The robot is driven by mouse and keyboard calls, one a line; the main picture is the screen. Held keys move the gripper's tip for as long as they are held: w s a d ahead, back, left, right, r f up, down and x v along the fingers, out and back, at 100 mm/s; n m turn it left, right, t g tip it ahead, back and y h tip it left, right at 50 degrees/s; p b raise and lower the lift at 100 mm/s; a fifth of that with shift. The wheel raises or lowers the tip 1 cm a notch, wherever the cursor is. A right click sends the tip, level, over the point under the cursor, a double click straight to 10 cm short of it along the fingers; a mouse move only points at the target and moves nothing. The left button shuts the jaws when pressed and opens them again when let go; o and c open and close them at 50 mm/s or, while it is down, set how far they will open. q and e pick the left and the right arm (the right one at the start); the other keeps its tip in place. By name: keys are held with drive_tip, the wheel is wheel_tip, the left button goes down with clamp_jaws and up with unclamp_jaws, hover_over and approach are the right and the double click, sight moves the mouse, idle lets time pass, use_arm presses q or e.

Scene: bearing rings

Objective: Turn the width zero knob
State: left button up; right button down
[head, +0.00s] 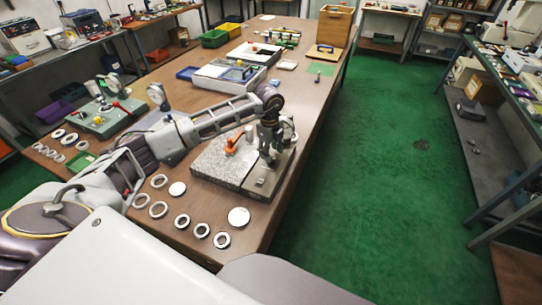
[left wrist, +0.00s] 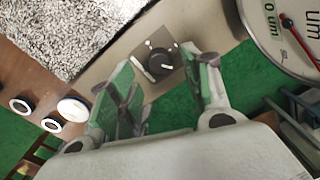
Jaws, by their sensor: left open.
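The width zero knob (left wrist: 160,64) is a small dark round knob with a white mark, set on a grey plate on the grey metal base (left wrist: 118,62). In the left wrist view it shows just beyond and between the fingers of my left gripper (left wrist: 163,80). The fingers are open, with green pads, one on each side of the knob; I cannot tell if they touch it. In the head view my left gripper (head: 267,152) hangs over the metal end of the gauge stand (head: 262,184), hiding part of it. My right gripper is not in view.
A dial gauge (left wrist: 296,32) with a red needle is close to the right finger. A speckled stone plate (head: 212,168) with an orange lever (head: 232,142) adjoins the stand. Several rings (head: 182,221) lie on the table in front. The table's right edge is close by.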

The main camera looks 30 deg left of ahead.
use_arm(q)
wheel_tip(320, 180, up, 8)
drive_tip(key=shift+s, duration=0.15)
idle(0.3)
idle(0.6)
